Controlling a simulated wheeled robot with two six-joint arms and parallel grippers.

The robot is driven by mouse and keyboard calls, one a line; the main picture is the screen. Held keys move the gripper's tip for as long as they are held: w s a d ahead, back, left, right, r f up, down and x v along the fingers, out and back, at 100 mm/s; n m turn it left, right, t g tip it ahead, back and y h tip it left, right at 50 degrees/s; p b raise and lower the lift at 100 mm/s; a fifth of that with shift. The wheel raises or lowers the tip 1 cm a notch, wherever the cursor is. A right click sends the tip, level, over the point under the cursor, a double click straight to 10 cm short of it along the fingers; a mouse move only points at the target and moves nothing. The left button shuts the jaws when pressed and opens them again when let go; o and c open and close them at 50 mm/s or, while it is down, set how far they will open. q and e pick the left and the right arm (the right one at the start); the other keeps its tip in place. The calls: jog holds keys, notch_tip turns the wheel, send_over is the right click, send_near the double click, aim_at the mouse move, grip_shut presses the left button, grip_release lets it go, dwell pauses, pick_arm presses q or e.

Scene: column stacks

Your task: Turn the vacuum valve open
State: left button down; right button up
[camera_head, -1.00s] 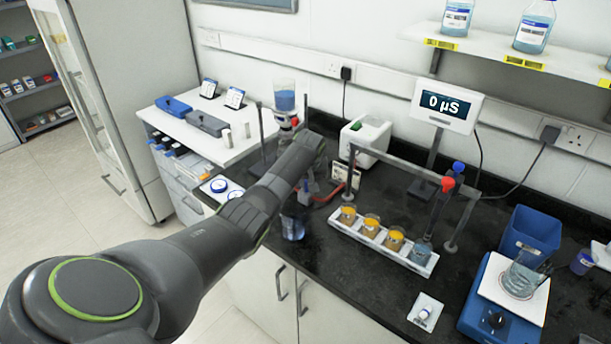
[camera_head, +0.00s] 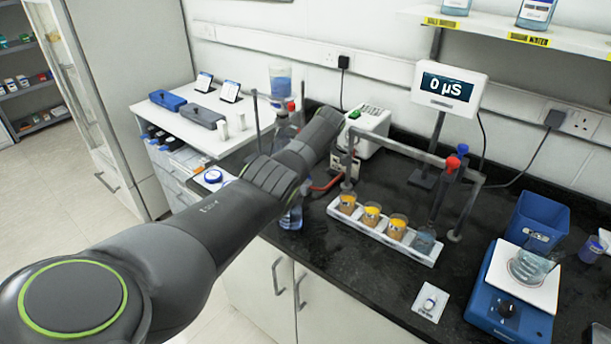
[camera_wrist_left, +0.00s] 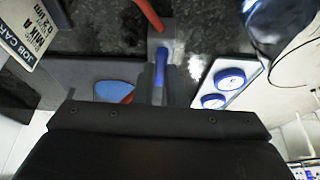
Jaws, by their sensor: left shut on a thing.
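In the left wrist view, the valve is a small grey block (camera_wrist_left: 160,42) with a blue handle (camera_wrist_left: 162,64). A red tube (camera_wrist_left: 147,13) runs to the block. My left gripper (camera_wrist_left: 153,80) is shut on the blue handle, whose end shows between the fingers. The handle lies roughly in line with the fingers. In the head view, my left arm reaches over the bench and hides the gripper and most of the valve; the red tube (camera_head: 328,184) shows beside the arm. My right gripper is out of view.
A rack with several orange-topped vials (camera_head: 371,214) stands right of my arm. A white box (camera_head: 368,128) and a display reading 0 µS (camera_head: 449,88) stand behind. A job card (camera_wrist_left: 22,35) and a white tray with blue-lidded round items (camera_wrist_left: 222,88) lie near the gripper.

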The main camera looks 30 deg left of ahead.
pick_arm(q)
jog(key=shift+w+n+b, duration=0.1)
jog(key=shift+n+b, duration=0.2)
dwell(0.4)
jog(key=c, duration=1.5)
grip_release()
jog(key=shift+r, duration=0.1)
jog(key=shift+d+r, duration=0.1)
jog(key=shift+r, duration=0.1)
jog(key=b+v, duration=0.2)
jog(key=v, duration=1.5)
jog(key=shift+w, duration=0.2)
